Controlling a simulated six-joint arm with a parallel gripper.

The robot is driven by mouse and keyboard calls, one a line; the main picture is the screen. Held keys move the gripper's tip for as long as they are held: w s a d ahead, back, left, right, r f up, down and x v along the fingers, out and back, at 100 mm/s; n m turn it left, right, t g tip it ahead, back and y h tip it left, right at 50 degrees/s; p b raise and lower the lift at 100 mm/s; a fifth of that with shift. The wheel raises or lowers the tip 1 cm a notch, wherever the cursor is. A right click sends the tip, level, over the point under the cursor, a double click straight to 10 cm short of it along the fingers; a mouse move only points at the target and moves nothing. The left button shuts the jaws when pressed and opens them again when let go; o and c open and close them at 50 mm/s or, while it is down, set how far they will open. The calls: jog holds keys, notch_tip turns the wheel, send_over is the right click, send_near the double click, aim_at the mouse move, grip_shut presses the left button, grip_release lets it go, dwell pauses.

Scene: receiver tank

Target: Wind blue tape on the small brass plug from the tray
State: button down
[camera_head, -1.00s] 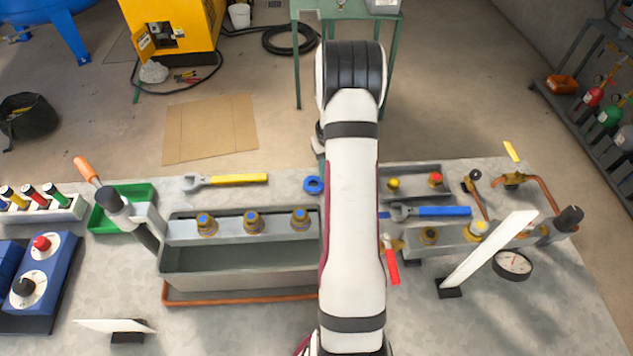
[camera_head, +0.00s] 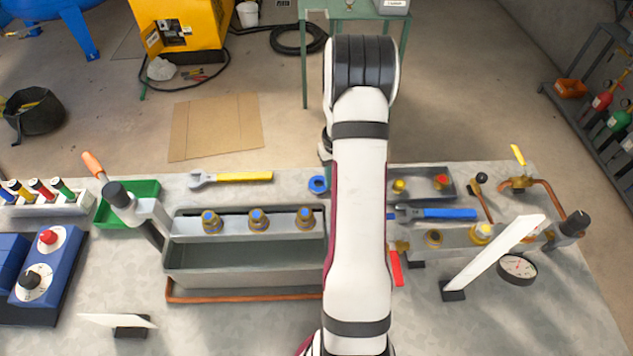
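A blue tape roll (camera_head: 317,184) lies on the bench just left of my arm, its right edge close to the arm in the picture. A shallow grey tray (camera_head: 421,197) sits right of my arm. In it are a small brass-yellow piece (camera_head: 399,186), which looks like a plug, and a piece with a red top (camera_head: 441,181). No tape shows on the brass-yellow piece. My arm rises through the middle of the view and bends at the top. My gripper is hidden behind it, so I cannot see its fingers or whether it holds anything.
A grey trough (camera_head: 245,280) with several blue-topped brass fittings stands left of my arm. A yellow-handled wrench (camera_head: 232,178) and a blue-handled wrench (camera_head: 437,213) lie nearby. A white slanted plate (camera_head: 495,256) and a gauge (camera_head: 516,268) stand at the right.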

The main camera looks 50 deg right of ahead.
jog(key=w, duration=0.2)
jog(key=w+d, duration=0.1)
jog(key=w, duration=0.2)
jog(key=shift+w+d, duration=0.3)
jog(key=shift+d, duration=0.1)
jog(key=w+a, duration=0.2)
jog(key=a, duration=0.1)
jog(key=shift+w, duration=0.15)
jog(key=a, duration=0.2)
jog(key=s+a, duration=0.1)
jog(key=shift+s+a, duration=0.15)
jog(key=shift+a, duration=0.2)
jog(key=s, duration=0.2)
jog(key=s+a, duration=0.1)
jog(key=shift+s, duration=0.4)
jog(key=s+d, duration=0.1)
jog(key=d, duration=0.1)
jog(key=s+d, duration=0.2)
jog(key=shift+s+d, duration=0.1)
jog(key=shift+s, duration=0.05)
jog(key=d, duration=0.1)
jog(key=w+d, duration=0.2)
jog(key=shift+w+d+r, duration=0.2)
jog(key=shift+d+r, duration=0.15)
notch_tip(320, 180, up, 4)
jog(key=shift+a+r, duration=0.1)
jog(key=shift+r, duration=0.6)
